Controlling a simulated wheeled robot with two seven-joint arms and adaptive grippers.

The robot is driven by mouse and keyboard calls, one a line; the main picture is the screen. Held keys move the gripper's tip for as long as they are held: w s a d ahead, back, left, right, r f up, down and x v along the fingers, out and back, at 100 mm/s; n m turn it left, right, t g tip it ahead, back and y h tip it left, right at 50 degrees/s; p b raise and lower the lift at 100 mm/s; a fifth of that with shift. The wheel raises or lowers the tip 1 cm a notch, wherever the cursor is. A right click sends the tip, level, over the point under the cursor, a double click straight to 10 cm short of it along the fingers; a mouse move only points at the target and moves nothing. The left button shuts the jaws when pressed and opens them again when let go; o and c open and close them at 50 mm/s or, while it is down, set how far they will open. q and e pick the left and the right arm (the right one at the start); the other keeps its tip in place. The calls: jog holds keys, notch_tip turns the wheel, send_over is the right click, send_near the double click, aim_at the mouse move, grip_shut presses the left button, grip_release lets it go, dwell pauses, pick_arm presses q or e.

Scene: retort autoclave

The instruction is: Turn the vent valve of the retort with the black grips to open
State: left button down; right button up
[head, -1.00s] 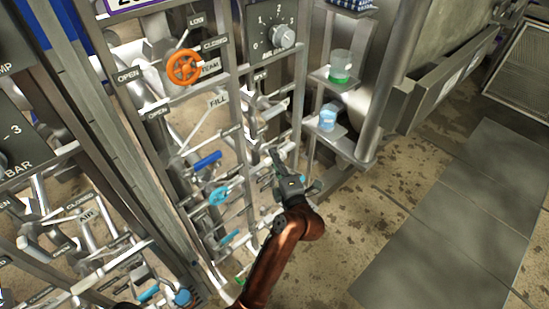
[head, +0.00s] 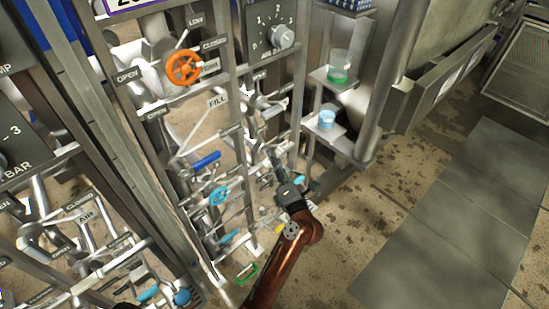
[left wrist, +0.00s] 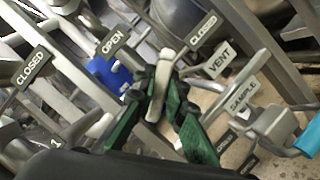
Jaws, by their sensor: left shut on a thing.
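My left gripper (head: 274,158) is at the valve panel, right of the fill pipes in the head view. In the left wrist view its green-padded fingers (left wrist: 160,92) are shut on a pale valve lever (left wrist: 159,88). The lever stands between the OPEN plate (left wrist: 113,42) and a CLOSED plate (left wrist: 204,30), apart from both. The VENT plate (left wrist: 220,58) is just right of the lever. The fingers hide part of the lever, and its pivot is not clear. I see no black grip on it. My right gripper is not in view.
A blue grip (left wrist: 108,72) is close left of the fingers, and a SAMPLE plate (left wrist: 242,93) is to the right. An orange handwheel (head: 183,67) is higher on the panel. Shelves with a green-bottomed beaker (head: 339,66) and a blue jar (head: 327,119) stand right. Floor at right is clear.

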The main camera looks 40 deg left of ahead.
pick_arm(q)
jog(key=shift+f, duration=0.15)
dwell(0.3)
jog(key=c, duration=2)
grip_release()
jog(key=shift+o, duration=0.2)
jog(key=v, duration=0.7)
jog(key=shift+d, duration=0.25)
jog(key=shift+s, duration=0.1)
